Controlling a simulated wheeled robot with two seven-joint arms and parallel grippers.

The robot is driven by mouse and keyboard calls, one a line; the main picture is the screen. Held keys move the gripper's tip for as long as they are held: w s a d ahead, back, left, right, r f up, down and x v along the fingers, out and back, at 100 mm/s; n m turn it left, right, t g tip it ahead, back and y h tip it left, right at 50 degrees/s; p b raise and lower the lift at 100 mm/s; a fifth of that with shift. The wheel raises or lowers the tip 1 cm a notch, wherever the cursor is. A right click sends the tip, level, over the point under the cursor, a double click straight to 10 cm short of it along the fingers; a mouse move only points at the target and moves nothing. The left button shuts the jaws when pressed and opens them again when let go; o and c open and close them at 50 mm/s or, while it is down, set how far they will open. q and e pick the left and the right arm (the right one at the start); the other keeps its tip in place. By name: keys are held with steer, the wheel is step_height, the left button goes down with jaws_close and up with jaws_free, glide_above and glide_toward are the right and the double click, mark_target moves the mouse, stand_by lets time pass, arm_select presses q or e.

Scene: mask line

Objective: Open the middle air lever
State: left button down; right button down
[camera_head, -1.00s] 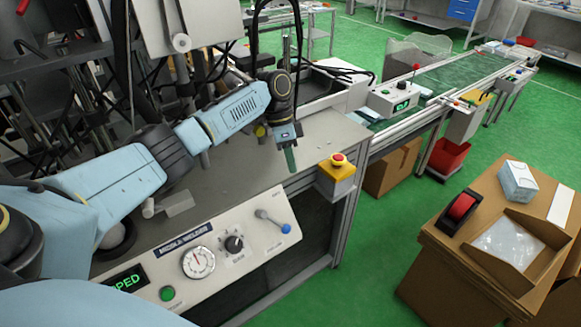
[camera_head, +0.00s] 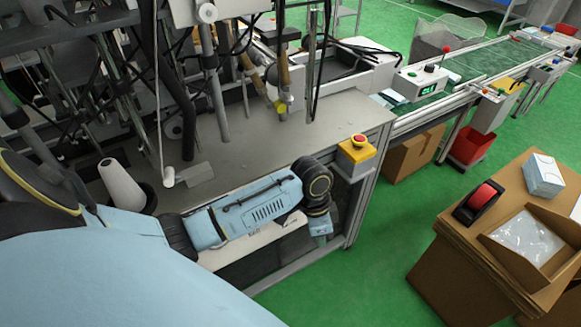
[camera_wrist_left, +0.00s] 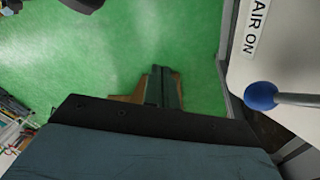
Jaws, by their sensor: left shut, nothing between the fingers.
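The air lever (camera_wrist_left: 297,99) shows in the left wrist view as a grey rod with a blue ball knob (camera_wrist_left: 262,96) at the right edge, near a label reading "AIR ON" (camera_wrist_left: 256,27). In the head view my left arm covers the lever and most of the white control panel (camera_head: 252,246). My left gripper (camera_wrist_left: 164,86) is shut and empty, with its dark fingers together. The knob lies to the right of the fingers, apart from them. In the head view the left wrist hangs in front of the machine's front side; its fingertips are hard to make out.
A yellow box with a red emergency button (camera_head: 358,145) sits at the machine's front corner, just above my left wrist. A conveyor (camera_head: 470,75) runs to the back right. A cardboard stand (camera_head: 465,265) with a tape dispenser (camera_head: 478,202) is at right. Green floor lies clear between.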

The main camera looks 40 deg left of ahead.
arm_select(q)
steer(key=s+a+f+n+y, duration=0.15)
steer(key=s+f, duration=0.25)
steer(key=f, duration=0.4)
steer(key=s+a+f+n+t, duration=0.1)
steer(key=s+a+f+n, duration=0.1)
steer(key=s+f, duration=0.35)
steer(key=s+a+f+n, duration=0.1)
steer(key=s+f+n, duration=0.15)
steer(key=f, duration=0.65)
steer(key=s+f, duration=0.5)
steer(key=s, duration=0.7)
steer(key=s+f+y, duration=0.1)
steer(key=s+f, duration=0.5)
steer(key=s, duration=0.6)
steer(key=shift+s+a+n, duration=0.3)
steer(key=shift+a, duration=0.05)
steer(key=shift+s, duration=0.1)
